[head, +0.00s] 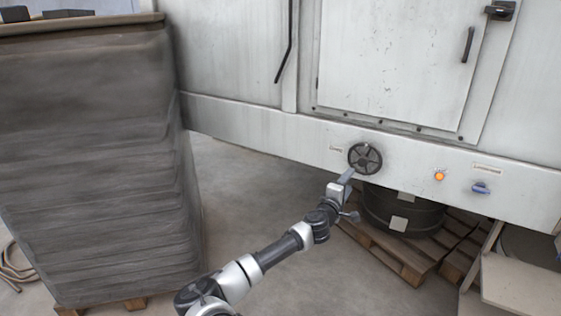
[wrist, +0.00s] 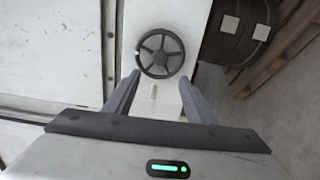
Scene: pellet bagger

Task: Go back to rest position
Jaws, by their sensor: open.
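My gripper (head: 348,178) is at the end of my outstretched arm, close to a dark spoked handwheel (head: 365,158) on the white machine's lower panel. In the wrist view my gripper (wrist: 160,88) has its two grey fingers spread apart with nothing held between them. The handwheel (wrist: 161,53) shows just beyond the fingertips there, with a small label below it. In the head view the fingertips overlap the wheel's lower left edge. I cannot tell whether they touch it.
A dark drum (head: 390,212) stands on a wooden pallet (head: 375,243) below. A wrapped stack (head: 95,160) stands left. Floor between stack and pallet is clear.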

